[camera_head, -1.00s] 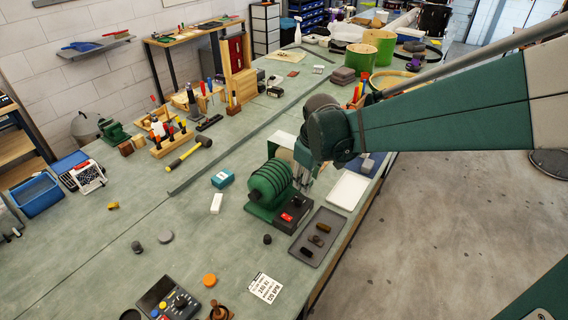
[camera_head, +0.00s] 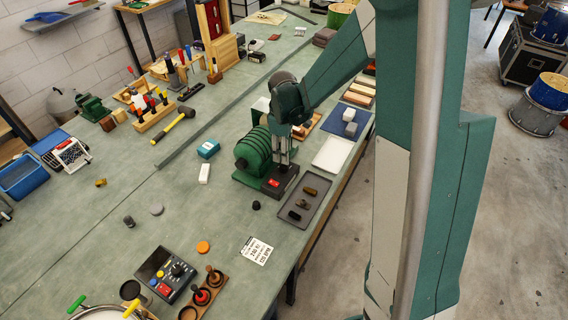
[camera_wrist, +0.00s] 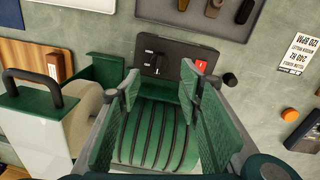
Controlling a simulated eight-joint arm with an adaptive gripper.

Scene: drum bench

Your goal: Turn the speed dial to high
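A green ribbed motor (camera_head: 254,150) stands on the bench with a black control box (camera_head: 281,182) at its front end. In the wrist view the control box (camera_wrist: 175,57) carries a red switch (camera_wrist: 201,67) and, left of it, a small dark speed dial (camera_wrist: 155,62) with pale marks around it. Which mark the dial points at is too small to tell. My gripper (camera_wrist: 160,86) is open and empty, its two fingers apart above the ribbed motor, pointing toward the box. No contact with the dial is visible. In the head view my gripper (camera_head: 282,160) hides the dial.
A grey tray with dark pieces (camera_head: 293,220) lies right of the box, and a white tray (camera_head: 333,154) lies behind it. A separate panel with knobs (camera_head: 166,274) lies at the front. A printed card (camera_head: 256,250) lies nearby. A green-framed roller unit (camera_wrist: 60,120) is close left in the wrist view.

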